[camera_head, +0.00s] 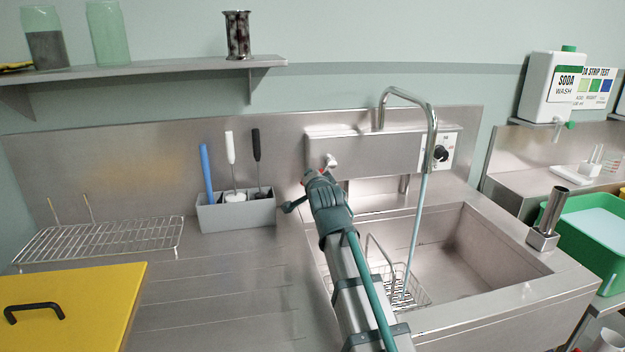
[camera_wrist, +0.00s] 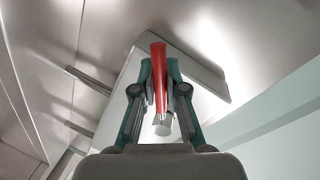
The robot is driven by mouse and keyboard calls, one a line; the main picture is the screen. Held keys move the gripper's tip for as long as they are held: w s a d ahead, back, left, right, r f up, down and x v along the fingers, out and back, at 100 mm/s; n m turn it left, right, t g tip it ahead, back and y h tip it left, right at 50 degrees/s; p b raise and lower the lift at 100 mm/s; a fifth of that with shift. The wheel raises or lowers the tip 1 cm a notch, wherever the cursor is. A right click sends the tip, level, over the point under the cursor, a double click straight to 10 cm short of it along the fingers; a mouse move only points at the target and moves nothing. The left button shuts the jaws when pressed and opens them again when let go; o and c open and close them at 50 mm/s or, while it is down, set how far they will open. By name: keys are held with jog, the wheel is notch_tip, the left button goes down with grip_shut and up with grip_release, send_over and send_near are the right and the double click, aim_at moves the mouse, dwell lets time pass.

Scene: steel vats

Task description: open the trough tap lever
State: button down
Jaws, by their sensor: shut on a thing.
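The red tap lever (camera_wrist: 158,54) stands between my gripper's fingers in the wrist view, with a pale round fitting (camera_wrist: 162,124) at its lower end. My gripper (camera_wrist: 159,70) is shut on the lever, one finger on each side. In the head view my gripper (camera_head: 318,176) is at the front of the steel tap housing (camera_head: 365,152), and my arm hides most of the lever. The curved spout (camera_head: 432,120) rises from the housing over the trough (camera_head: 475,245). A thin pale-blue stream (camera_head: 417,225) runs from the spout down into the trough.
A grey holder (camera_head: 236,214) with brushes stands left of my gripper. A black knob (camera_head: 440,153) is on the housing's right end. A wire basket (camera_head: 408,290) sits in the trough. A wire rack (camera_head: 100,240) and yellow board (camera_head: 80,305) lie left; the counter between is clear.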

jog(key=c, duration=1.2)
grip_release()
jog(key=a+v, duration=0.1)
jog(key=v, duration=1.1)
jog(key=shift+d, duration=0.5)
